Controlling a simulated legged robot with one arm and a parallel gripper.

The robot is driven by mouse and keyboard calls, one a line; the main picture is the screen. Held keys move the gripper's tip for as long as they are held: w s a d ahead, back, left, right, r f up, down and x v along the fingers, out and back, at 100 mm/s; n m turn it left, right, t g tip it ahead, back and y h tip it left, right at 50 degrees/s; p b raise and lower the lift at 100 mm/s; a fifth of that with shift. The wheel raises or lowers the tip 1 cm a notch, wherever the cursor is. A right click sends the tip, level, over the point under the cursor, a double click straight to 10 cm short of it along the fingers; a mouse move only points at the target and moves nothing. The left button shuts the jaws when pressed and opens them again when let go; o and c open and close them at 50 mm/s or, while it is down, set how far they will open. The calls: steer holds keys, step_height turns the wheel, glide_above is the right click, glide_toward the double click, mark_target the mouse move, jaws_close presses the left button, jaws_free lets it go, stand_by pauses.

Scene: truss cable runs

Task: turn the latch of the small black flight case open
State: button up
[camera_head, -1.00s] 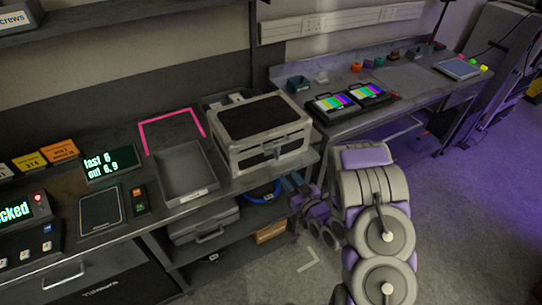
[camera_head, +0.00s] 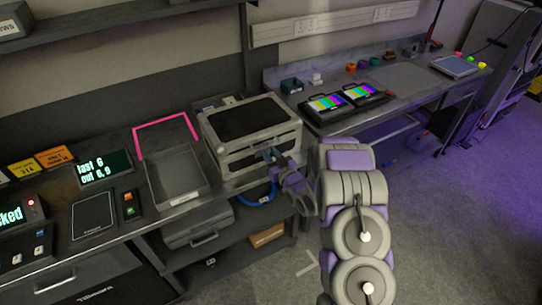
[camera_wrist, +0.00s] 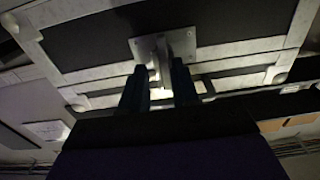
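The small black flight case (camera_head: 247,117) with silver edges and corners sits closed on the bench, its front facing me. In the wrist view the case (camera_wrist: 90,35) fills the upper part. Its latch (camera_wrist: 150,48), a pale metal plate with a narrow upright lever, is at the middle of the front. My gripper (camera_head: 272,155) is at the front of the case. In the wrist view my gripper (camera_wrist: 160,82) has its two dark blue fingers apart, one on each side of the lever's lower end. I cannot tell whether either finger touches it.
A grey tray (camera_head: 178,172) stands left of the case, by a pink outline (camera_head: 165,122) on the bench. The shelf below holds another case (camera_head: 198,228) and a blue cable (camera_head: 262,197). Two colour-bar monitors (camera_head: 325,103) stand on the right bench.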

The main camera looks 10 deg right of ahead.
steer(key=shift+w+a+f, duration=0.3)
steer(key=shift+w+a, duration=0.25)
steer(key=shift+a, duration=0.1)
steer(key=shift+c, duration=0.5)
steer(key=shift+a, duration=0.25)
steer(key=shift+c, duration=1.4)
steer(key=shift+d, duration=0.2)
steer(key=shift+c, duration=0.8)
steer(key=shift+d, duration=0.4)
jaws_close()
steer(key=shift+s+a, duration=0.15)
steer(key=shift+a, duration=0.15)
